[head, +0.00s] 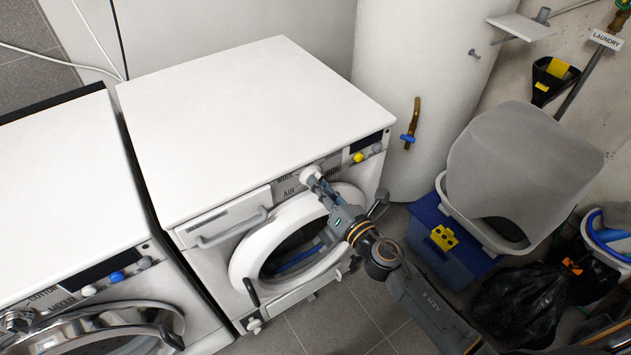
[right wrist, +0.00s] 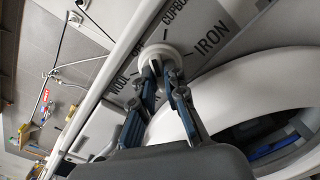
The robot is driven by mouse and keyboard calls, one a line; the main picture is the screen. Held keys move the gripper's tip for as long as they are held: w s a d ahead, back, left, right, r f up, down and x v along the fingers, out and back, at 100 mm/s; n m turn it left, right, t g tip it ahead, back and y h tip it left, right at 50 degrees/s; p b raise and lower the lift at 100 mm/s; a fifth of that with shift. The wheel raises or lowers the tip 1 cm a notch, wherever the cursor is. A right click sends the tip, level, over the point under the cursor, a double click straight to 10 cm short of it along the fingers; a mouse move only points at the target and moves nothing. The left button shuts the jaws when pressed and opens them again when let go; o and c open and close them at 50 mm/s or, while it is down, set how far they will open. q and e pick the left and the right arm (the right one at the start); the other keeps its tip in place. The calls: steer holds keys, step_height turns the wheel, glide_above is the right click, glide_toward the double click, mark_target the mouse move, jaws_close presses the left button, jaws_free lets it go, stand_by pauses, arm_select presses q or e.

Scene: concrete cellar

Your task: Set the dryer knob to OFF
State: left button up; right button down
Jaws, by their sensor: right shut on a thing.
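The dryer (head: 257,105) is the white machine in the middle of the head view, with a round white-rimmed door. Its white knob (head: 310,173) is on the front panel above the door. My right gripper (head: 319,184) reaches it from the lower right and is shut on it. In the right wrist view, the fingers (right wrist: 163,78) close on the front of the knob (right wrist: 151,53). Labels around it include IRON, CUPBOARD and a partly covered word. My left gripper is out of view.
A second white machine (head: 52,190) with blue and white buttons stands on the left. A white cylindrical tank (head: 430,80) stands behind right. Some tiled floor is free in front.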

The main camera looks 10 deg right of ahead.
steer(key=shift+r+n, duration=0.15)
steer(key=shift+n, duration=0.55)
steer(key=shift+n, duration=0.7)
steer(key=n, duration=0.3)
steer(key=shift+n, duration=0.4)
steer(key=c, duration=1.2)
jaws_free()
